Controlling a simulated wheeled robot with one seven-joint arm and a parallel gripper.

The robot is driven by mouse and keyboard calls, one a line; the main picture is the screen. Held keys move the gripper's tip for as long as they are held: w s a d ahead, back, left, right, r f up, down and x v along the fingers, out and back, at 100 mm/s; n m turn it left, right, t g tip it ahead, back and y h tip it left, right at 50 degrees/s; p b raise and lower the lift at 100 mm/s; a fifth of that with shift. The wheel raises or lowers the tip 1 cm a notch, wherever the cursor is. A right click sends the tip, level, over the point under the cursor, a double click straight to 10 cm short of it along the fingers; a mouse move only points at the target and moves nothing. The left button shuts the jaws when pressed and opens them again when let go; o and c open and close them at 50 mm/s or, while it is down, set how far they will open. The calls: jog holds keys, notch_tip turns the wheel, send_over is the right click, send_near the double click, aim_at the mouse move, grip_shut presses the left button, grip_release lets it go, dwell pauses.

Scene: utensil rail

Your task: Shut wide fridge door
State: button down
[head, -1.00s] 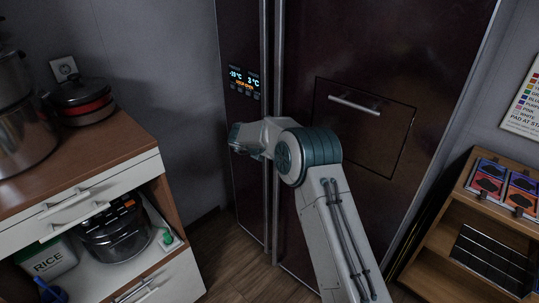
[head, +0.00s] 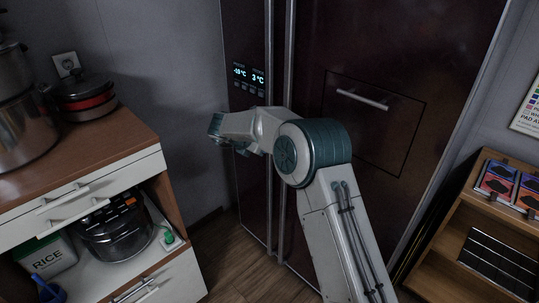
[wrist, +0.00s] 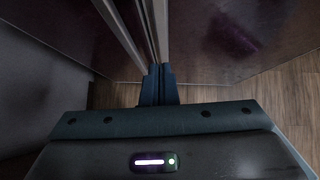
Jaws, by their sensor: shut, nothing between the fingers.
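The fridge has a wide dark maroon right door (head: 430,40) with a framed hatch and a short bar handle. It looks flush beside the narrow left door (head: 241,30). Two long upright metal handles (head: 290,50) run along the seam. The display (head: 248,77) on the narrow door shows two temperatures. My gripper (head: 215,128) is near the narrow door's left edge, in front of the fridge. In the wrist view its fingers (wrist: 158,85) are together and empty, below the handles. I cannot tell whether they touch the fridge. My arm hides part of both doors.
A counter (head: 100,140) with pots stands at left, with a rice cooker (head: 118,228) on its shelf. A wooden shelf unit (head: 470,195) stands close by at right. Some wood floor (head: 218,245) is free between counter and fridge.

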jog(key=shift+v, duration=2.05)
jog(key=shift+w+a, duration=0.1)
jog(key=s+d+r+n+t+y, duration=0.2)
jog(key=d+r+n+t+y, duration=0.15)
jog(key=r+n, duration=0.7)
jog(key=s+d+r+n+t+y, duration=0.15)
jog(key=r+n+t+y, duration=0.25)
jog(key=r+n, duration=0.6)
jog(key=s+d+f+n+g, duration=0.4)
jog(key=s+d+f+n, duration=0.1)
jog(key=s, duration=0.7)
jog(key=s+d+f+n+g+h, duration=0.1)
jog(key=s+d+f+n+g, duration=0.2)
jog(key=s+d+f+n, duration=0.2)
jog(key=s+d+f+n+g+h, duration=0.1)
jog(key=s+d+f+n+g, duration=0.3)
jog(key=s+d+n, duration=0.5)
jog(key=s+f+n, duration=0.2)
jog(key=s+n, duration=0.1)
jog(key=s, duration=0.8)
jog(key=shift+d+n+g, duration=0.35)
jog(key=shift+d, duration=0.05)
jog(key=shift+f, duration=0.1)
